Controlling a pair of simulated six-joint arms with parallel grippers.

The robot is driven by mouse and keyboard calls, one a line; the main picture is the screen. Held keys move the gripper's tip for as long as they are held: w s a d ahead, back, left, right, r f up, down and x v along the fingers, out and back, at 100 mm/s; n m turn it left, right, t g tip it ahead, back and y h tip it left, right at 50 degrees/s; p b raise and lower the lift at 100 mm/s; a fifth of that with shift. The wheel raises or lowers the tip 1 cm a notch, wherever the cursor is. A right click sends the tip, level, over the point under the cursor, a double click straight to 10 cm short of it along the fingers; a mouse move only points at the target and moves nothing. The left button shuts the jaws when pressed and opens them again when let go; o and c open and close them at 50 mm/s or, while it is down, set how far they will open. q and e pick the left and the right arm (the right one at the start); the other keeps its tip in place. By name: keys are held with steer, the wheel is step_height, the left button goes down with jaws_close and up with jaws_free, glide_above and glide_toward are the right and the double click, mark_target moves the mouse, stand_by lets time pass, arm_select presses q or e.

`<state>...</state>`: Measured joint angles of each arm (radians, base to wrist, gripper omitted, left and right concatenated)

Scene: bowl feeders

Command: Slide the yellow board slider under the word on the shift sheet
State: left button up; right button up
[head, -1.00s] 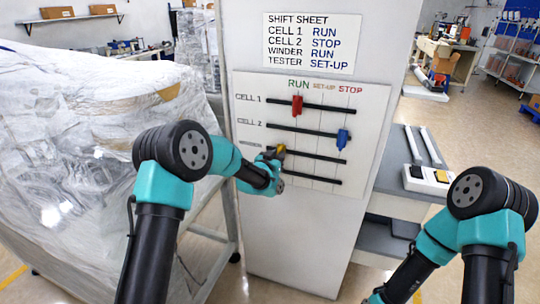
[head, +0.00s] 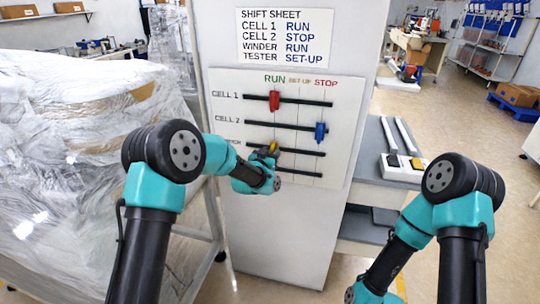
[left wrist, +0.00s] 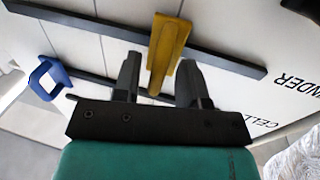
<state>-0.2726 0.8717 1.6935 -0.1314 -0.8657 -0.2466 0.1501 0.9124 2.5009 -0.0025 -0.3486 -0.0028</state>
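The yellow slider (head: 273,147) sits on the WINDER rail (head: 305,152), third down on the white board (head: 340,165), about under RUN. My left gripper (head: 268,158) is at the slider, partly covering it. In the left wrist view the yellow slider (left wrist: 168,45) stands between the spread fingers (left wrist: 160,82). A gap shows on the picture's left side; the right finger is close against it, and I cannot tell if they touch. The shift sheet (head: 297,36) reads WINDER RUN. My right gripper is out of view.
The red slider (head: 274,101) is under RUN on the CELL 1 rail. The blue slider (head: 320,132) is near STOP on the CELL 2 rail. A fourth rail (head: 305,173) runs below. Plastic-wrapped equipment (head: 60,150) stands left, a grey bench (head: 375,180) right.

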arm_select(q)
steer(key=v, duration=1.7)
steer(key=shift+s, duration=0.2)
steer(key=shift+a, duration=0.1)
steer(key=s+a+f+n+g+y, duration=0.1)
steer(key=s+a+f+g, duration=0.15)
steer(key=f, duration=0.45)
steer(key=s+a+f+n+g+y, duration=0.1)
steer(key=s+a+f+g, duration=0.2)
steer(key=f, duration=0.4)
steer(key=s+a+f+n+g+y, duration=0.15)
steer(key=s+f, duration=0.25)
steer(key=f, duration=0.4)
steer(key=s+a+f+n+g, duration=0.1)
steer(key=s+f+g, duration=0.3)
steer(key=s, duration=0.6)
steer(key=s+a+f+n+g, duration=0.1)
steer(key=s+a+f+g, duration=0.2)
steer(key=s+f, duration=0.4)
steer(key=s+g, duration=0.1)
steer(key=s, duration=0.1)
steer(key=shift+s+a+f+n+g, duration=0.25)
steer(key=shift+s+f+n+g, duration=0.1)
steer(key=shift+s+g, duration=0.05)
